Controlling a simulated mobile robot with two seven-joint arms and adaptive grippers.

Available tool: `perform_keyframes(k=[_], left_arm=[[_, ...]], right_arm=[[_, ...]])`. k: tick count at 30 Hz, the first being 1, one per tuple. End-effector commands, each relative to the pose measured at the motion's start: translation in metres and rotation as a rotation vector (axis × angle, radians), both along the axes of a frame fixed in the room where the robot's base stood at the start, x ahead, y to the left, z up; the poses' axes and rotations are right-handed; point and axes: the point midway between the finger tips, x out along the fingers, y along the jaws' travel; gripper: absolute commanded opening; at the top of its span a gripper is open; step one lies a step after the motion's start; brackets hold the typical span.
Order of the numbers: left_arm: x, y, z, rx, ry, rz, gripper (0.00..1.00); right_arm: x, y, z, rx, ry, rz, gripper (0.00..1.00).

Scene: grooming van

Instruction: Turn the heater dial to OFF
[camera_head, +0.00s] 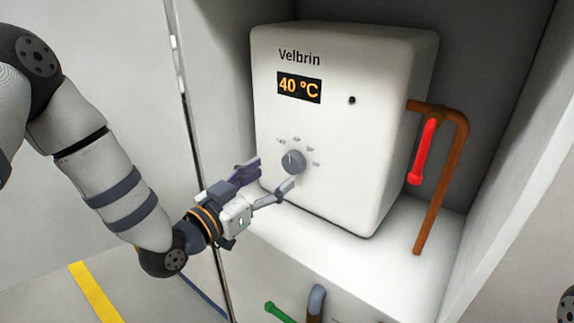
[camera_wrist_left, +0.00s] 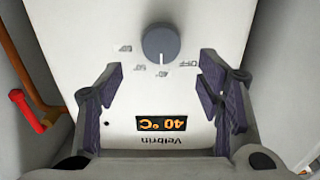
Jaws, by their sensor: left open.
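The heater (camera_head: 340,190) is a white box labelled Velbrin with an orange "40 °C" display (camera_head: 299,87). Its round grey dial (camera_head: 293,162) is low on the front, with small marks around its upper and right side. In the left wrist view, where the heater is upside down, the dial (camera_wrist_left: 160,43) has marks OFF, 40°, 50° and 60°, and its white pointer line faces about the 40° mark. My left gripper (camera_head: 270,177) is open in front of the dial, its fingers apart and empty. The right gripper is not in view.
The heater stands in a grey recess with side walls. A copper pipe (camera_head: 458,150) with a red lever (camera_head: 423,150) is on its right. A green lever (camera_head: 276,312) and a grey pipe end (camera_head: 316,300) are below. The shelf in front of the heater is clear.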

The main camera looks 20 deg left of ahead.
Motion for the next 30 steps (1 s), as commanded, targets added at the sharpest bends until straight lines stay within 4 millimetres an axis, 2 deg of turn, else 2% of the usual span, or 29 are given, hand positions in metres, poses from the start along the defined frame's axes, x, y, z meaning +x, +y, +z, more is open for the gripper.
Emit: perform_keyframes(k=[3, 7, 11, 18, 24, 30], left_arm=[[0.026, -0.009, -0.003, 0.001, 0.003, 0.0, 0.6], [0.046, -0.017, -0.003, 0.002, 0.002, 0.001, 0.6], [0.055, -0.02, -0.002, -0.001, 0.004, 0.002, 0.6], [0.056, -0.02, -0.001, -0.001, 0.004, 0.002, 0.6], [0.056, -0.02, -0.001, 0.0, 0.003, 0.002, 0.15], [0.056, -0.02, -0.001, -0.004, 0.005, 0.002, 0.13]], right_arm=[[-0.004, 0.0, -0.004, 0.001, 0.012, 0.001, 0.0], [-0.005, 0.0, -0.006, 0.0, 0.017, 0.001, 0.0], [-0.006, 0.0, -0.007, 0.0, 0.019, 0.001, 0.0], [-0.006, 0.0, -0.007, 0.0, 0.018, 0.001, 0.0], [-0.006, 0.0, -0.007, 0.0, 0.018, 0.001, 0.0], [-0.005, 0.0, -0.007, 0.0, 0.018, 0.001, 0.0]])
